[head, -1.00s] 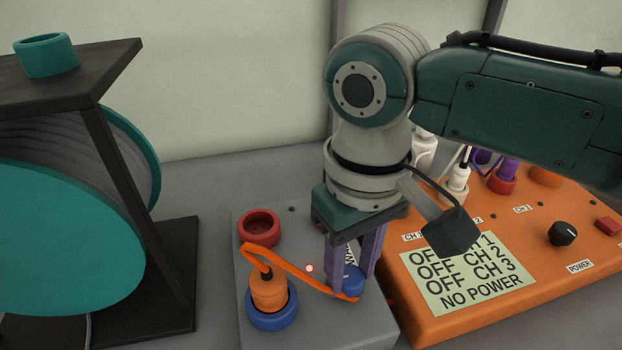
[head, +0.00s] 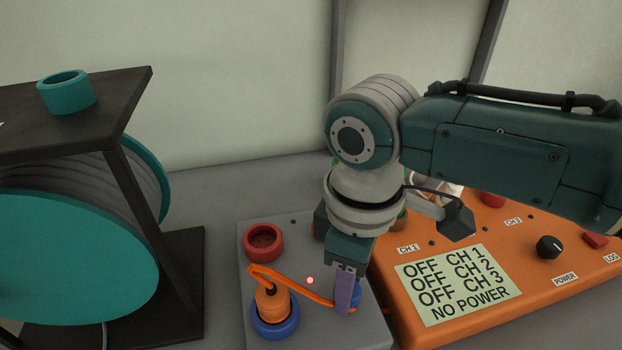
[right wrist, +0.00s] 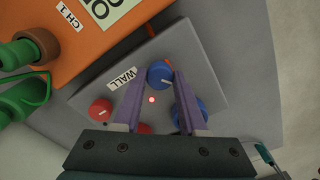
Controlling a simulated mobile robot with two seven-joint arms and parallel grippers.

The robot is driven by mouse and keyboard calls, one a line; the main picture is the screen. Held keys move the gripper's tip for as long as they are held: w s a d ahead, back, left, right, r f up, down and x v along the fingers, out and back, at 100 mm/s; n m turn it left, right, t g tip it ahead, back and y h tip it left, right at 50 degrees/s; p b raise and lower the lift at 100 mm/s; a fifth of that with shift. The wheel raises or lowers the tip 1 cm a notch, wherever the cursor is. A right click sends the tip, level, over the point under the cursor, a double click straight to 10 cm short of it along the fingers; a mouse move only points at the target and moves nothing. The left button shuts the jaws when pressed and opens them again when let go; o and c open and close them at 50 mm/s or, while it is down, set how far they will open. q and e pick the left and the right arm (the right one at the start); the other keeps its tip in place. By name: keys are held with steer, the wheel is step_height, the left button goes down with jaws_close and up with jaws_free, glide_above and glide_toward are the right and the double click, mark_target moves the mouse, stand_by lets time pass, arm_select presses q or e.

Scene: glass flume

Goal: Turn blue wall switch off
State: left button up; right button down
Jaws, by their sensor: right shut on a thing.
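The blue wall switch (head: 356,292) is a round knob on a grey box (head: 375,335), half hidden behind my right gripper (head: 346,303) in the head view. In the right wrist view the blue knob (right wrist: 160,74) with a white mark sits between the purple fingertips of my right gripper (right wrist: 157,78), next to a WALL label (right wrist: 121,78). The gripper is shut on the knob, pointing down. A small red light (head: 310,280) glows on the box. My left gripper is out of view.
An orange plug (head: 272,303) stands in a blue socket (head: 275,328), with an orange cord reaching toward the knob. A red socket (head: 263,242) is behind it. An orange power box (head: 400,285) with a display (head: 457,288) stands right; a teal reel (head: 70,260) stands left.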

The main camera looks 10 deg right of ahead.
steer(key=n+p, duration=0.1)
steer(key=n, duration=0.4)
steer(key=shift+n, duration=0.3)
steer(key=n, duration=0.4)
steer(key=shift+n, duration=0.4)
steer(key=shift+c, duration=2.3)
jaws_free()
step_height(320, 180, up, 10)
steer(key=p, duration=0.2)
